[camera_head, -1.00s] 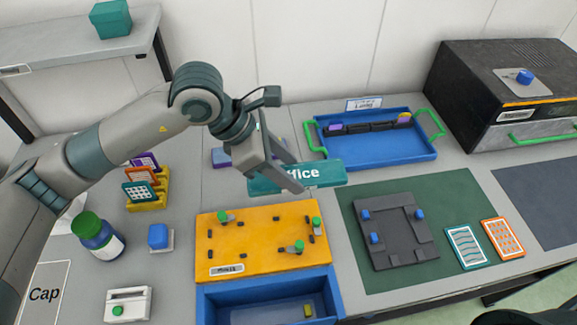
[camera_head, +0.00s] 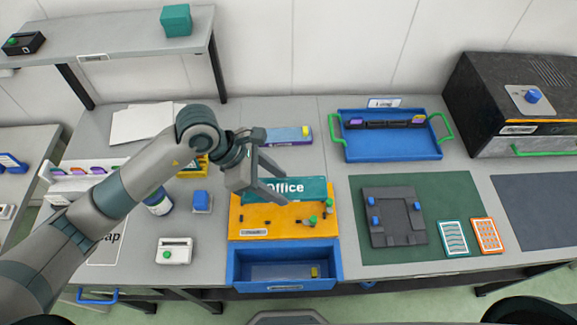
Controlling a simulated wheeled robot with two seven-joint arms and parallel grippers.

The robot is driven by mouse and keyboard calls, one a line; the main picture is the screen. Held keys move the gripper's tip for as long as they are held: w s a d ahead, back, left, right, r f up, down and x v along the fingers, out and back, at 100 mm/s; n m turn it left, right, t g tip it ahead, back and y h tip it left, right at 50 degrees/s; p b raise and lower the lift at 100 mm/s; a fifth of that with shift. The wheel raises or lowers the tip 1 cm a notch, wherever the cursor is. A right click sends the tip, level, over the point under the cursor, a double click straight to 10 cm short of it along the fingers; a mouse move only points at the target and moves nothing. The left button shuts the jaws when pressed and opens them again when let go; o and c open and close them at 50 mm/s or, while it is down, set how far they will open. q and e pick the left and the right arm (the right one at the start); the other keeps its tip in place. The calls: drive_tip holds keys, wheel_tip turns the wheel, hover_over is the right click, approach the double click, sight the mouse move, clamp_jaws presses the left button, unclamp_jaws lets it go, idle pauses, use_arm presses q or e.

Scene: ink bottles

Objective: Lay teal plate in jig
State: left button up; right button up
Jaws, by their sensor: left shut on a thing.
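The teal plate (camera_head: 307,188), marked "Office" in white, is held by my left gripper (camera_head: 281,189). The gripper's fingers are shut on the plate near its left part. The plate is over the back part of the orange jig board (camera_head: 262,221) and hides its rear edge and left green clamp. Two green-topped clamps (camera_head: 328,206) show at the board's right side. The plate looks raised above the board; I cannot tell the exact gap. My right gripper is not in view.
A blue open bin (camera_head: 236,262) is in front of the board. A dark grey fixture (camera_head: 375,231) lies on a green mat to the right. A blue tray (camera_head: 392,150) with green handles is behind. A blue block (camera_head: 201,199) and bottle (camera_head: 159,204) stand left.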

use_arm(q)
drive_tip(key=shift+s+a+f, duration=0.1)
drive_tip(key=shift+s+a, duration=0.15)
drive_tip(key=shift+a, duration=0.05)
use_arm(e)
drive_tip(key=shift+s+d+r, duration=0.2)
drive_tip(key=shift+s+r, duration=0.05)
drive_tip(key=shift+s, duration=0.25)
use_arm(q)
drive_tip(key=shift+f, duration=0.15)
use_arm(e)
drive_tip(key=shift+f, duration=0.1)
use_arm(q)
drive_tip(key=shift+f+b, duration=1.3)
drive_tip(key=shift+f, duration=1.3)
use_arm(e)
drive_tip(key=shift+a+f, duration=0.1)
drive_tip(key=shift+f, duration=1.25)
use_arm(q)
drive_tip(key=shift+f+b, duration=1.6)
drive_tip(key=shift+b, duration=1.15)
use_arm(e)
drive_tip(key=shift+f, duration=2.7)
use_arm(q)
drive_tip(key=o, duration=1.4)
drive_tip(key=shift+c, duration=0.2)
